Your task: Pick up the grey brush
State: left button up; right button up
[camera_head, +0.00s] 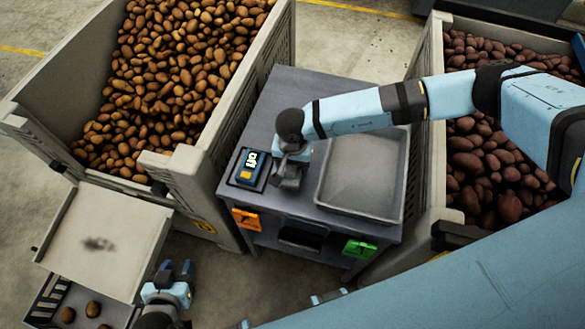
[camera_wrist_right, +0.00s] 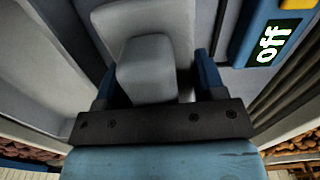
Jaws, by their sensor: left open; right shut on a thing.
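In the right wrist view, the grey brush (camera_wrist_right: 146,72) is a pale grey block between the two blue fingers of my right gripper (camera_wrist_right: 153,78). The fingers are shut on it. In the head view, my right gripper (camera_head: 289,172) is over the left part of the grey work table, beside the scale display, and the brush is mostly hidden there. I cannot tell whether the brush touches the table. My left gripper (camera_head: 176,272) is open and empty at the lower left, by the right edge of the pale sloping board.
The table (camera_head: 281,100) carries a shallow grey tray (camera_head: 362,178) and a display reading "off" (camera_head: 249,168). Orange (camera_head: 246,219) and green (camera_head: 359,249) tags are on its front. Potato crates stand left (camera_head: 215,140) and right (camera_head: 436,60). The pale board (camera_head: 105,245) is lower left.

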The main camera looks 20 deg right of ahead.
notch_tip(320, 180, up, 16)
jog(key=b, duration=0.2)
jog(key=shift+r, duration=0.25)
